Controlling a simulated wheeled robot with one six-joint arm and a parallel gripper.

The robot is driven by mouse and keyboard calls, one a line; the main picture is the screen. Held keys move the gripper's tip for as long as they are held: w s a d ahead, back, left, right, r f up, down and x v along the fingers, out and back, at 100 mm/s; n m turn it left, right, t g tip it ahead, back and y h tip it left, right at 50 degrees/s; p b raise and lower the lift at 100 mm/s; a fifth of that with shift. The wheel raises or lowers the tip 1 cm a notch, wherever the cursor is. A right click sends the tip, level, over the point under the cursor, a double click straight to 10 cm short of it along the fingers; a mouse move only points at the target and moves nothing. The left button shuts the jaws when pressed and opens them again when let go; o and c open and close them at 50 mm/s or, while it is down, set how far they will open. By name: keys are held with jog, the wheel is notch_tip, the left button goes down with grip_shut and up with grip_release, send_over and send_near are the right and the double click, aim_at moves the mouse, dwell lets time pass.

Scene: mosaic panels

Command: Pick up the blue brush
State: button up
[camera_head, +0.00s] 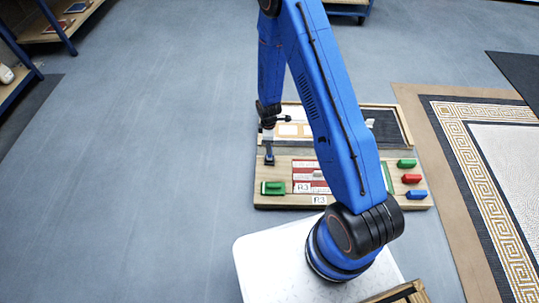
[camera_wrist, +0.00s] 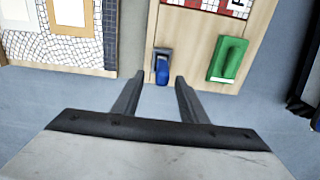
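The blue brush (camera_wrist: 162,73), a small blue piece with a grey part, is on the wooden board near its edge in the wrist view. My gripper (camera_wrist: 159,77) is open, with its two dark fingers apart. The brush shows between and just beyond the fingertips. I cannot tell whether the fingers touch it. In the head view my gripper (camera_head: 268,138) points down over the left part of the board, and a blue-grey piece shows at its lower end, too small to tell apart from the fingers.
A green block-like tool (camera_wrist: 228,58) lies beside the brush; it also shows in the head view (camera_head: 273,188). Green (camera_head: 406,163), red (camera_head: 411,179) and blue (camera_head: 416,195) blocks sit at the board's right. A patterned panel (camera_head: 505,150) lies further right. The floor at left is clear.

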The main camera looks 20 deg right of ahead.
jog(key=shift+s+d+f, duration=0.1)
jog(key=shift+f, duration=1.45)
jog(key=shift+s+d+f, duration=0.1)
jog(key=shift+f, duration=1.45)
grip_shut()
